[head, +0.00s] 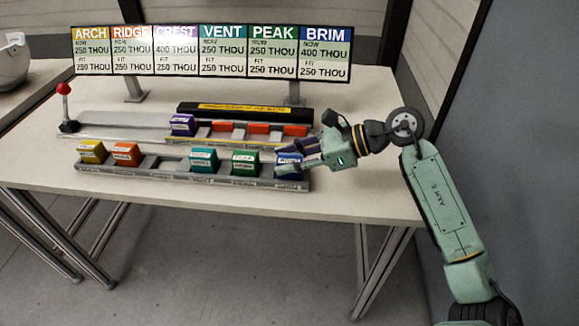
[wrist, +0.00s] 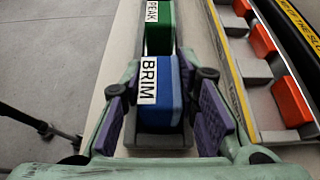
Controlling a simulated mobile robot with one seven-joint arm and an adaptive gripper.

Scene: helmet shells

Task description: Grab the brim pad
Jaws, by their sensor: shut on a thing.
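The brim pad (wrist: 172,92) is a blue block with a white BRIM label. It sits in the right end slot of the front pad rack (head: 235,181), partly hidden by the fingers in the head view (head: 297,160). My gripper (wrist: 161,90) has a purple-lined finger on each side of the pad and is shut on it. In the head view my gripper (head: 287,158) reaches in from the right, low over the rack. The pad looks upright and still at rack level.
Left along the front rack stand green PEAK (head: 245,161), teal (head: 203,159), orange (head: 126,154) and yellow (head: 92,151) pads, with one empty slot. Behind, a fixture (head: 120,124) holds a purple pad (head: 183,125) and red blocks.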

